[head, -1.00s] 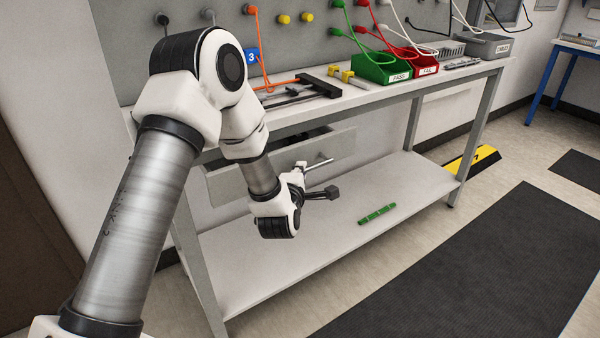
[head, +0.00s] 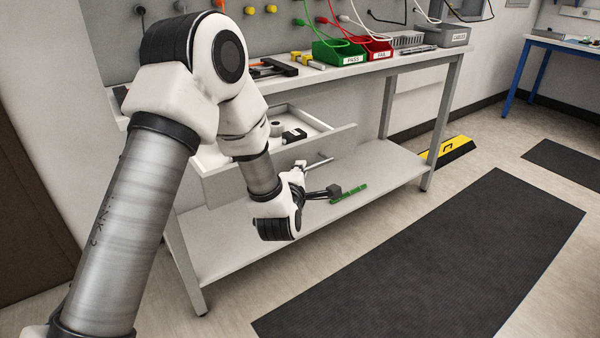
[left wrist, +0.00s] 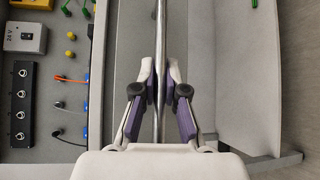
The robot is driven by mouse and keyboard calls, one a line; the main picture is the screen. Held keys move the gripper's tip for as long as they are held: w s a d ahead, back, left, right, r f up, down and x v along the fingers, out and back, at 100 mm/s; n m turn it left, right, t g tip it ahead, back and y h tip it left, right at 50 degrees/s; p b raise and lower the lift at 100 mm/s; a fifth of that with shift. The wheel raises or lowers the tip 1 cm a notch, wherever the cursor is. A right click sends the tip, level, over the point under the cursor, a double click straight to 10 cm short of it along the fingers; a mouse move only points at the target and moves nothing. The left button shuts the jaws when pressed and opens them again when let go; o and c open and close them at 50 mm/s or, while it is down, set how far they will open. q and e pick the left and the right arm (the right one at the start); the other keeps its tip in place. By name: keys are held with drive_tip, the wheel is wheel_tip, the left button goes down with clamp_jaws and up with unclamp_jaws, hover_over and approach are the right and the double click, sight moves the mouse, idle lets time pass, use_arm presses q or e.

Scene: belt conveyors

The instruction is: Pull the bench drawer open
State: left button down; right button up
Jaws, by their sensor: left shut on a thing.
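The bench drawer (head: 222,185) is pulled partly out from under the bench top, and its inside shows in the head view. A black item (head: 294,135) and a grey round item (head: 276,129) lie in it. A thin metal handle bar (head: 321,162) stands off the drawer front. My left gripper (head: 302,172) is at this bar, partly hidden by its own wrist. In the left wrist view, the two fingers of the left gripper (left wrist: 161,85) are closed around the handle bar (left wrist: 161,28). My right gripper is in neither view.
The bench top (head: 385,67) carries a green PASS bin (head: 338,54), a red FAIL bin (head: 377,50) and a grey box (head: 447,36). A green bar (head: 350,193) lies on the lower shelf (head: 385,170). The dark floor mat (head: 440,250) is clear.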

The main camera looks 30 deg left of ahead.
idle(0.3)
use_arm(q)
drive_tip(key=c, duration=1.2)
unclamp_jaws()
drive_tip(key=v, duration=0.7)
drive_tip(key=shift+s, duration=0.3)
drive_tip(key=shift+d+f, duration=0.1)
